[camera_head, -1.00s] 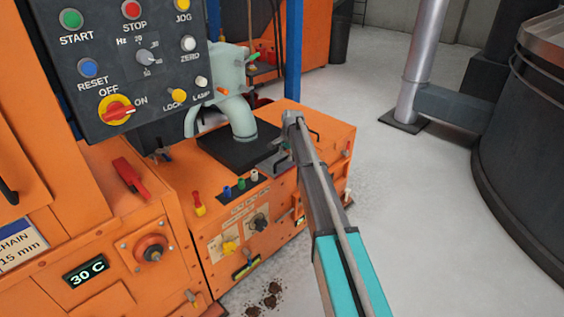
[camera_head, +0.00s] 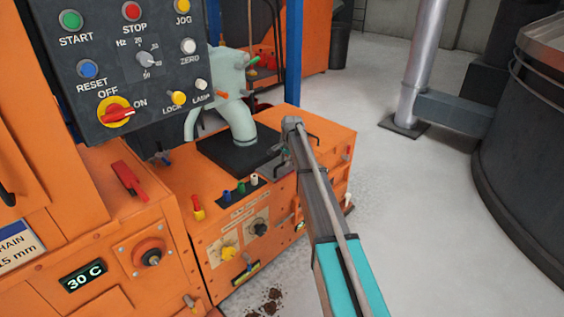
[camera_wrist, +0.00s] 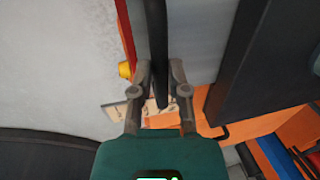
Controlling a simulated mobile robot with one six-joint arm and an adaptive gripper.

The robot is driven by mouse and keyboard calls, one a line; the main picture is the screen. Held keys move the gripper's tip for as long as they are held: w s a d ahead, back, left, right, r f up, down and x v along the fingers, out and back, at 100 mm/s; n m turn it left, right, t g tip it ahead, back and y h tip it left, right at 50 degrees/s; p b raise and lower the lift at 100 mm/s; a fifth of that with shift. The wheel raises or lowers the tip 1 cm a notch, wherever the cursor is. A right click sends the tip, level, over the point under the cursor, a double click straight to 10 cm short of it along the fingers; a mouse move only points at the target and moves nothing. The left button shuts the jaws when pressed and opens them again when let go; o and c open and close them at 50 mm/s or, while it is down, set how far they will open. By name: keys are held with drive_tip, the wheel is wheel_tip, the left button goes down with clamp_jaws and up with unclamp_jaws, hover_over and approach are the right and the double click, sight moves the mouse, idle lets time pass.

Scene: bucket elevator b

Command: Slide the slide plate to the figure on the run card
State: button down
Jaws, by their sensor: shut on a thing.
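My gripper (camera_wrist: 160,68) is shut on a dark bar-like handle (camera_wrist: 157,35), which runs between its two fingers in the wrist view. A flat grey surface, apparently the slide plate (camera_wrist: 197,35), lies just right of the bar. In the head view my arm reaches to the right side of the orange box, and its end hides most of the plate and my fingertips. A cream strip with marks (camera_wrist: 150,108) lies below the fingers in the wrist view; its figures are too small to read. I cannot make out a run card.
A control panel (camera_head: 128,62) hangs at upper left. A pale green spout (camera_head: 238,122) stands on a black pad on the orange box (camera_head: 325,145). A grey post (camera_head: 420,70) and a large dark tank (camera_head: 530,150) stand right. Floor between is open.

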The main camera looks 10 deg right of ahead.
drive_tip(key=shift+s+d, duration=0.8)
drive_tip(key=shift+s, duration=0.35)
drive_tip(key=c, duration=0.6)
unclamp_jaws()
drive_tip(key=shift+w, duration=0.1)
drive_tip(key=shift+c, duration=0.2)
drive_tip(key=shift+r, duration=0.1)
